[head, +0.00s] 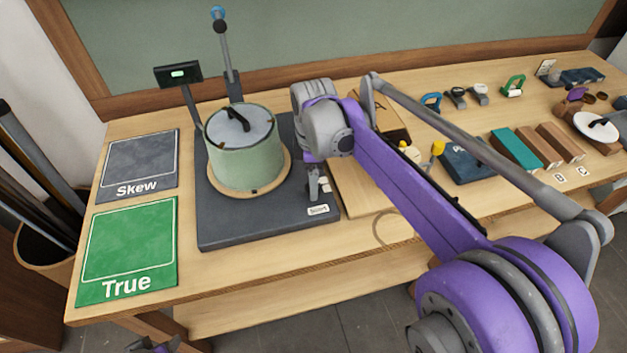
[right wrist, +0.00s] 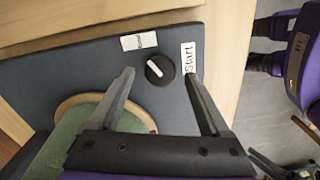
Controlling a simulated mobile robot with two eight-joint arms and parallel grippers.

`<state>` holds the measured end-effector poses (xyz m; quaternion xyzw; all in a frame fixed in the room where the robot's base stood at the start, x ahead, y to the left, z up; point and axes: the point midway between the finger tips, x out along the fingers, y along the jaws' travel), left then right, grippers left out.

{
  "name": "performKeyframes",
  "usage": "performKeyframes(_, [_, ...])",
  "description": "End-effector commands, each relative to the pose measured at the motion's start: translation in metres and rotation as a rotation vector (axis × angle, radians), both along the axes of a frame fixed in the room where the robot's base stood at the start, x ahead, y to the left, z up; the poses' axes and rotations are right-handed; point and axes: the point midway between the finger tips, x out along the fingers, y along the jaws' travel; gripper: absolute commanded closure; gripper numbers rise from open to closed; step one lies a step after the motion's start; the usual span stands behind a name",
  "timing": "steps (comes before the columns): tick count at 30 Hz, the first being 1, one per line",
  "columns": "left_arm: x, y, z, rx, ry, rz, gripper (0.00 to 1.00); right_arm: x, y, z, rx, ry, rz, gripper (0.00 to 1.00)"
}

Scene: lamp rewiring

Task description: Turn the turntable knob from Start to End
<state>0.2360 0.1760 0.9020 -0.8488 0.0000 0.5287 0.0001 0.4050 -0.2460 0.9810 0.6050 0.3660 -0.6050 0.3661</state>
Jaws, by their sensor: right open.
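The turntable knob (right wrist: 160,70) is a round black dial with a white pointer bar, on the dark base plate of the turntable (head: 248,150). In the right wrist view the bar slants to the upper left. A "Start" label (right wrist: 188,57) is right of the knob; a second label (right wrist: 138,41), too small to read, is at its upper left. My right gripper (right wrist: 158,73) is open, its fingers apart on either side of the knob; contact cannot be told. In the head view it (head: 318,188) hides the knob. Part of my left gripper (head: 153,345) shows at the bottom edge.
A green drum (head: 243,155) stands on the turntable, with a lever post (head: 226,50) and small display (head: 178,74) behind. "Skew" (head: 137,165) and "True" (head: 127,250) mats lie left. A wooden board (head: 365,190) adjoins the base plate on the right; tools and blocks lie beyond.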

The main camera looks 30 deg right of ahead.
Motion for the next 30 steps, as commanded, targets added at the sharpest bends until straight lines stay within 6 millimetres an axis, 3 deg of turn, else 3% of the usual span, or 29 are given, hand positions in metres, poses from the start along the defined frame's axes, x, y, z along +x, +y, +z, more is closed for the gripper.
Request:
performKeyframes(6, [0.001, 0.0, 0.005, 0.0, -0.002, 0.0, 0.5, 0.0, 0.0, 0.046, 0.0, 0.0, 0.0, 0.19])
performKeyframes(13, [0.002, 0.0, 0.009, 0.0, -0.004, 0.0, 0.5, 0.0, 0.0, 0.083, 0.0, 0.0, 0.0, 0.19])
performKeyframes(18, [0.002, 0.0, 0.009, 0.0, -0.004, 0.0, 0.5, 0.0, 0.0, 0.094, 0.0, 0.0, 0.0, 0.19])
performKeyframes(30, [0.002, 0.0, 0.009, 0.0, -0.004, 0.0, 0.5, 0.0, 0.0, 0.094, 0.0, 0.0, 0.0, 0.19])
